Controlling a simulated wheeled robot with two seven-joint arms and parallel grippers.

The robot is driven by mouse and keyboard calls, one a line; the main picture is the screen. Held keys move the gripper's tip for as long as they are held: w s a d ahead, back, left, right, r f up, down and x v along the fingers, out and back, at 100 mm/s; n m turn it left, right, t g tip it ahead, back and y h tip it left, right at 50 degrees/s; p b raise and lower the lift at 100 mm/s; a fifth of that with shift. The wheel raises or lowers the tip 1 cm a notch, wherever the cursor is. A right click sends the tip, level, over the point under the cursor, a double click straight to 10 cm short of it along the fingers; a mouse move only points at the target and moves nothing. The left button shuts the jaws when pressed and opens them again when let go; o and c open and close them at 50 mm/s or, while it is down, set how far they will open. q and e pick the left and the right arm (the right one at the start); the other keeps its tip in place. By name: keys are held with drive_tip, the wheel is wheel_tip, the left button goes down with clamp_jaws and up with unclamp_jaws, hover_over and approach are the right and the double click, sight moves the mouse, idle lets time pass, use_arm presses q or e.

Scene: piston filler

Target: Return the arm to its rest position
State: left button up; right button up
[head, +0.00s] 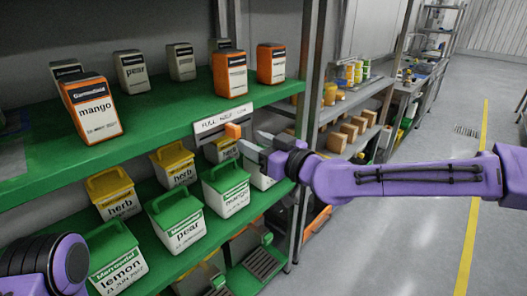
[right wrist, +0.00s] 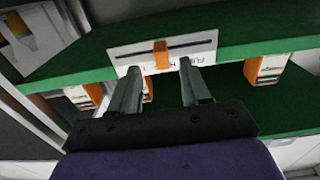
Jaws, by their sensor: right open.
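My right arm (head: 410,181) reaches in from the right to the front of the green shelf. Its gripper (head: 250,141) is open and empty. In the right wrist view its two fingers (right wrist: 159,68) stand apart, with the orange slider tab (right wrist: 161,54) showing between and just beyond their tips. The tab (head: 233,130) sits on a white slotted label plate (head: 210,126) on the shelf's front edge. Whether a finger touches the tab I cannot tell. My left arm (head: 48,262) shows only as a purple link at the lower left; its gripper is out of view.
The upper green shelf (head: 150,128) holds several orange and grey canisters. Lidded green and yellow tubs, such as the pear tub (head: 180,225), stand on the shelf below, close to my right gripper. A metal post (head: 306,100) stands by my right wrist. The floor (head: 400,240) at right is clear.

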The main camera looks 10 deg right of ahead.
drive_tip(key=v, duration=0.3)
drive_tip(key=shift+s+d, duration=0.1)
drive_tip(key=shift+s, duration=0.2)
